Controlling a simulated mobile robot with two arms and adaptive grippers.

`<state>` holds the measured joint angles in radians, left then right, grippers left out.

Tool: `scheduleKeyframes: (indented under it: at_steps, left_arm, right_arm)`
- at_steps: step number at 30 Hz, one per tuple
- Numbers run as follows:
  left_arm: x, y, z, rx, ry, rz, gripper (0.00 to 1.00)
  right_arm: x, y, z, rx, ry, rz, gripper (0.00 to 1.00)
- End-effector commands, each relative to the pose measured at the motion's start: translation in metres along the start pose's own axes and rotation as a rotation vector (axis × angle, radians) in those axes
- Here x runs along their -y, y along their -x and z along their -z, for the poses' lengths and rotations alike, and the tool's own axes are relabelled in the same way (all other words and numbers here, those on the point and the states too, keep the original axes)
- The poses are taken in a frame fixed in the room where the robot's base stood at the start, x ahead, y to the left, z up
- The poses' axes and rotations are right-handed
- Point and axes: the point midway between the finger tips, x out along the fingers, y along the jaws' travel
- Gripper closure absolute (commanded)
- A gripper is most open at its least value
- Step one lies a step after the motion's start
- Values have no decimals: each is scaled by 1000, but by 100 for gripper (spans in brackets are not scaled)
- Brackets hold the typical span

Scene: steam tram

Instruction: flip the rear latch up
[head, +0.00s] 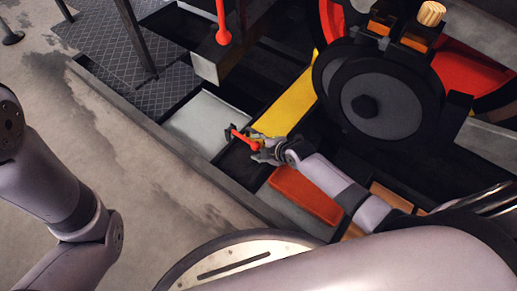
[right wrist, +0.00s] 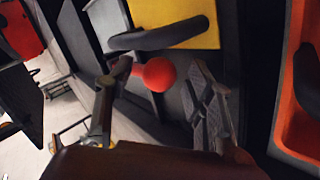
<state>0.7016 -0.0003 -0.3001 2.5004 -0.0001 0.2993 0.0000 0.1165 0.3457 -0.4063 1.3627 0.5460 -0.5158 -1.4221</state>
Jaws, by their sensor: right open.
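A small red-orange latch (head: 241,136) shows in the head view beside the yellow panel, right at my right gripper. In the right wrist view a red ball-shaped knob (right wrist: 158,74), apparently the latch's end, sits between the fingers of my right gripper (right wrist: 160,90). The fingers stand apart on either side of it, and I see no clear contact. In the head view my right gripper (head: 257,144) reaches in from the lower right and partly covers the latch. The latch's mount is hard to make out. My left gripper is out of view.
A yellow panel (head: 289,105) and a pale grey plate (head: 205,124) lie close to the latch. A red tray (head: 305,195) is beneath my right forearm. A lever with a red knob (head: 223,37) stands beyond. A large dark wheel-like part (head: 380,104) is at right.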

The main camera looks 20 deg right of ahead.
Motion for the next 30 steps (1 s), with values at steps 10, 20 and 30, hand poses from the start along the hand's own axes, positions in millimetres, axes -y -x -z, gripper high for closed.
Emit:
scheduleKeyframes:
  at_steps: [10, 20, 30]
  left_arm:
    - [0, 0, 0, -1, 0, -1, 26]
    - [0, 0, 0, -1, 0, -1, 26]
    - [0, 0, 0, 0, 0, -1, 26]
  right_arm:
    - [0, -1, 0, 0, 0, 0, 56]
    - [0, -1, 0, 0, 0, 0, 78]
    - [0, -1, 0, 0, 0, 1, 100]
